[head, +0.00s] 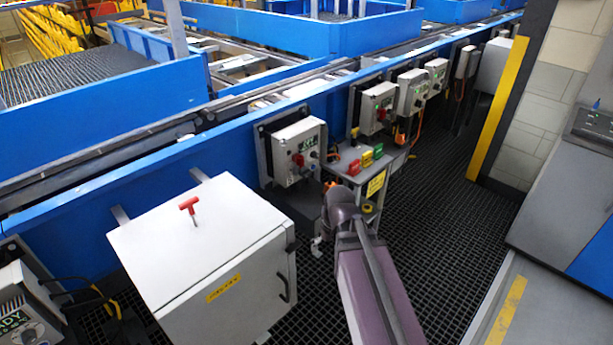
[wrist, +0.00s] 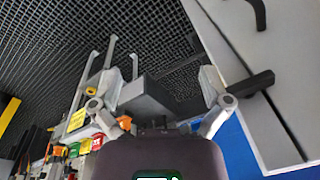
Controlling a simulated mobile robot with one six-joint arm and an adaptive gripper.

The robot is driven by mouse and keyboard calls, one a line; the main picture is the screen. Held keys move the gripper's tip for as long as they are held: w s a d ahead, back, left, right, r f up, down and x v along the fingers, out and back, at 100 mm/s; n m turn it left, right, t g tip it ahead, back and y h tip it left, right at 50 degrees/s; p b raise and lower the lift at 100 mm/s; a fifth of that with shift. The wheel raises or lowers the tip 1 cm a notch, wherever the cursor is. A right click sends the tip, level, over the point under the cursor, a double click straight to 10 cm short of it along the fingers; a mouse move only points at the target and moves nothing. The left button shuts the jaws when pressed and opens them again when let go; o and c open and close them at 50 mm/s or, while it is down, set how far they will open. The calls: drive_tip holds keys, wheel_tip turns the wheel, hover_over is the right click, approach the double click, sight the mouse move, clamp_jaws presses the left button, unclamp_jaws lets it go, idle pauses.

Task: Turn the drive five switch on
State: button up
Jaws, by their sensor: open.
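Several grey drive boxes line the blue conveyor side in the head view. Others stand farther back, including one with a red knob (head: 378,108) and a paler one (head: 413,92). Another box (head: 15,310) with a "READY" display is cut off at lower left. I cannot read which is drive five. My gripper (wrist: 161,85) is open in the wrist view, its fingers spread above the grating and touching no switch. In the head view my arm mostly hides it.
A small grey stand (head: 345,152) with red, green and yellow items is beyond my wrist. Dark grating (head: 445,185) is clear to the right.

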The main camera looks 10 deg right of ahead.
drive_tip(key=w+f+n+t+y+b, duration=0.2)
drive_tip(key=w+f+y+b, duration=0.15)
drive_tip(key=w, duration=0.65)
drive_tip(key=n+t+y+b, duration=0.4)
drive_tip(key=t+b, duration=0.4)
approach(308, 173)
drive_tip(key=shift+s+d+r+h, duration=0.15)
drive_tip(key=shift+s+d+r, duration=0.05)
drive_tip(key=shift+s, duration=0.3)
drive_tip(key=shift+s+d+r+h, duration=0.1)
drive_tip(key=shift+s+d+r, duration=0.1)
drive_tip(key=shift+s, duration=0.3)
drive_tip(key=shift+w+f, duration=0.1)
drive_tip(key=b+x, duration=0.5)
drive_tip(key=x, duration=0.7)
drive_tip(key=shift+w, duration=0.25)
drive_tip(key=shift+w+a+f, duration=0.2)
drive_tip(key=shift+w+a, duration=0.2)
drive_tip(key=shift+a, duration=0.1)
drive_tip(key=c, duration=1.2)
